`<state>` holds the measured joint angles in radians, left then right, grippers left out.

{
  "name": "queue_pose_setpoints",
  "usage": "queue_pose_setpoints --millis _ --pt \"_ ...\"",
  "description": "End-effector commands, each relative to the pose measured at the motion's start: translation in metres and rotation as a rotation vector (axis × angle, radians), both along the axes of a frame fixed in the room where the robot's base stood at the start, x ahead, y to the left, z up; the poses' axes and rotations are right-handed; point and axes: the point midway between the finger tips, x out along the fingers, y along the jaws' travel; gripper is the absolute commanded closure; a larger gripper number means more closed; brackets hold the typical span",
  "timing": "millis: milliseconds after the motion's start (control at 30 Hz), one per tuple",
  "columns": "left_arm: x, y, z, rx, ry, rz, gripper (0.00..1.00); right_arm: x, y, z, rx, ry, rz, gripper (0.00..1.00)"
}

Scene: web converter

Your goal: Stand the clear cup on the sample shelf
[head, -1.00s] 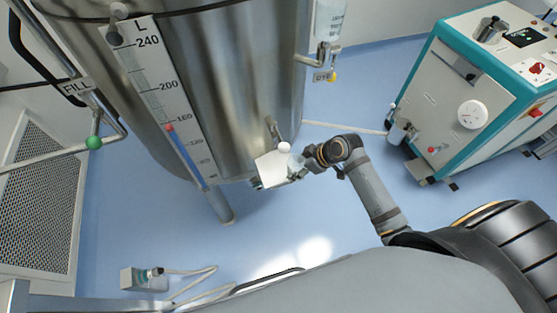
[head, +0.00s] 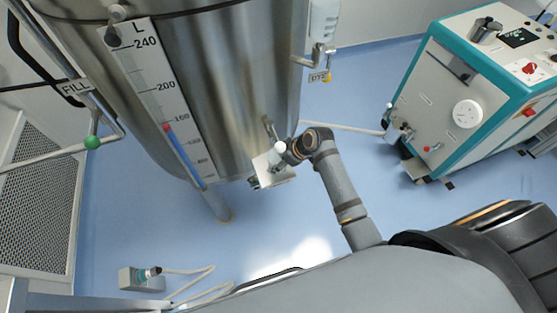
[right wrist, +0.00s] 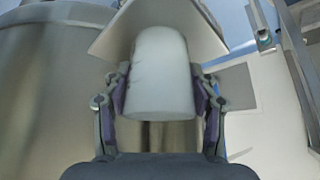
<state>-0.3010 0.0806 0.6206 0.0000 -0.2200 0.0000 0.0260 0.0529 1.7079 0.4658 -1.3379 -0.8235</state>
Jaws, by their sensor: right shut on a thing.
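The clear cup (right wrist: 158,75) looks pale and cloudy in the right wrist view. My right gripper (right wrist: 160,90) is shut on it, with one finger pad on each side. In the head view the right gripper (head: 279,159) is at the front of the tank, where the cup is small and hard to make out. The sample shelf (head: 265,177) is a small white plate there. It also shows at the top of the right wrist view (right wrist: 100,38), behind the cup's far end. I cannot tell whether cup and shelf touch. My left gripper is out of view.
The large steel tank (head: 225,90) with a level scale (head: 160,85) stands directly behind the shelf. A white and teal machine (head: 470,90) stands at the right. Blue floor (head: 330,105) is open between them.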

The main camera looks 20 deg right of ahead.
Motion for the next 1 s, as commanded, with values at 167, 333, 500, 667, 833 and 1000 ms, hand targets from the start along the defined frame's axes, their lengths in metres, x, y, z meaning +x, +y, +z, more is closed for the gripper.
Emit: queue_pose_setpoints --millis 167,333,500,667,833,1000 --pt "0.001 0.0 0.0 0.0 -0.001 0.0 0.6 0.0 -0.001 -0.002 0.001 0.001 0.001 0.28" --pt "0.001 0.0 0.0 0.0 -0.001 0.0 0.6 0.0 -0.001 -0.002 0.001 0.001 0.0 0.19" --pt "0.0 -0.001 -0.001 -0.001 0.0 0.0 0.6 0.0 -0.001 -0.002 0.002 0.0 0.0 0.19" --pt "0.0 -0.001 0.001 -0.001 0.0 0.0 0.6 -0.003 -0.005 0.008 0.0 -0.001 -0.001 0.19" --pt "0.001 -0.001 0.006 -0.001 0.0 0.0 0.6 -0.017 -0.021 0.041 -0.005 -0.004 0.0 0.19" --pt "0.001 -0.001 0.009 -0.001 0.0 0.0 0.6 -0.032 -0.037 0.075 -0.005 -0.002 0.002 0.19"
